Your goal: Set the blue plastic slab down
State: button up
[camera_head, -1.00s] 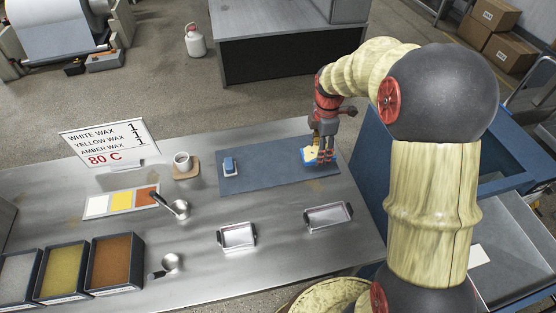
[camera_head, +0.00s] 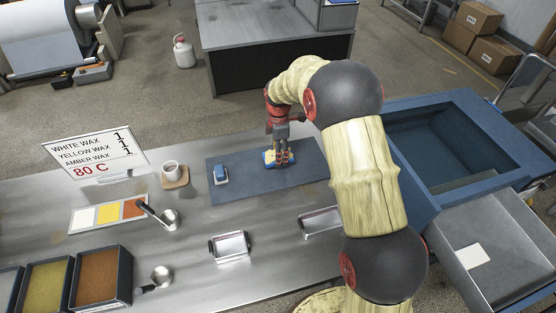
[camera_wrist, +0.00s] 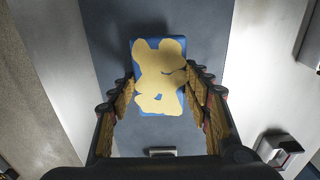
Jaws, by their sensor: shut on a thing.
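The blue plastic slab (camera_wrist: 154,50) sits between my gripper's fingers in the wrist view, with a large patchy tan-yellow layer over most of its face. My gripper (camera_wrist: 161,98) is shut on it from both sides. In the head view the slab (camera_head: 268,157) shows partly under my gripper (camera_head: 280,156), over the right-middle part of the dark blue-grey mat (camera_head: 240,188). The fingers hide part of it. I cannot tell whether it touches the mat or hangs just above it.
A small blue block (camera_head: 221,174) lies on the mat's left end. Metal trays (camera_head: 230,246) (camera_head: 320,221) lie in front. Ladles, wax bins (camera_head: 100,278) and a sign (camera_head: 97,155) are at left. The mat between block and gripper is clear.

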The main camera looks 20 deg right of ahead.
jog(key=shift+w+a+f+b, duration=0.1)
jog(key=shift+f+b, duration=0.45)
jog(key=shift+f, duration=1.1)
jog(key=shift+f, duration=0.15)
jog(key=o, duration=1.2)
jog(key=shift+o, duration=0.2)
